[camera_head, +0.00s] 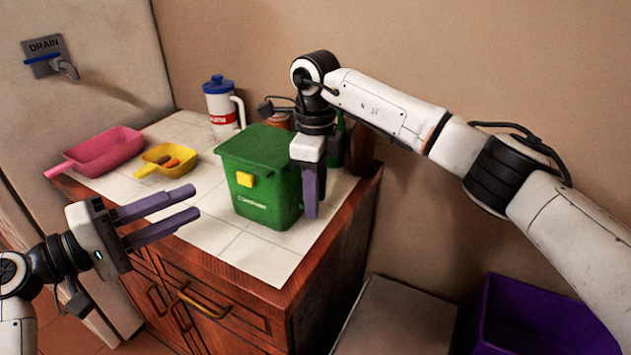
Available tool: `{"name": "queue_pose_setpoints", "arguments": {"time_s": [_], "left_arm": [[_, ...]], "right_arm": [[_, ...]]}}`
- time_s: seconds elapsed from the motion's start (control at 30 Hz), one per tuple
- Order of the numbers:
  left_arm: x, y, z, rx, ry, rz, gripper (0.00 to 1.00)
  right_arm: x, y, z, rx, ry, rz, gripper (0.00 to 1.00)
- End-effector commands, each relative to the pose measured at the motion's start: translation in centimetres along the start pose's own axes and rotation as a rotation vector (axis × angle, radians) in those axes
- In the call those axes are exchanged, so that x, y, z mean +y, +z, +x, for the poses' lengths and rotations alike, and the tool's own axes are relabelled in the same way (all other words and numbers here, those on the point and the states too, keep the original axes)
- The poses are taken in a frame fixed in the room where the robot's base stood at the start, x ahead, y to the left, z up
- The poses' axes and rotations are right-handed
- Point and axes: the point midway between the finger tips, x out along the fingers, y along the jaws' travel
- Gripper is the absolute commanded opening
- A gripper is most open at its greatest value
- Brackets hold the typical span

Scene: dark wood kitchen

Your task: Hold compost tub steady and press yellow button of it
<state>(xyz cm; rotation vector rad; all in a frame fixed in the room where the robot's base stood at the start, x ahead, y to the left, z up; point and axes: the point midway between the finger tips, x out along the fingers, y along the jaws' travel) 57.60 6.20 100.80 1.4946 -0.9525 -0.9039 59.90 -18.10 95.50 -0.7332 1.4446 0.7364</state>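The compost tub (268,210) is green with a lid and stands upright on the white tiled counter near its right front corner. Its yellow button (245,180) is on the front face, just under the lid rim, and is uncovered. My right gripper (311,210) points down at the tub's right side, very close to it or touching it. Its purple fingers overlap in this view, so their gap is hidden. My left gripper (192,204) is to the left of the tub, in front of the counter edge. Its two purple fingers are apart with nothing between them, pointing toward the tub.
A pink scoop (103,150) and a yellow scoop (160,160) with small items lie on the counter's left. A white and blue jug (222,108) stands behind the tub. Bottles (338,143) stand behind my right gripper. A purple bin (535,315) is at lower right.

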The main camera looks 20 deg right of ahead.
Motion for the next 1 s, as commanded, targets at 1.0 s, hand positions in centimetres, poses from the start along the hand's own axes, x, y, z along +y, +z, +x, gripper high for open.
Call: {"name": "queue_pose_setpoints", "arguments": {"time_s": [1.0], "left_arm": [[0.00,0.00,0.00,0.000,0.000,0.000,0.00]], "right_arm": [[0.00,-0.01,0.19,0.000,0.000,0.000,0.00]]}}
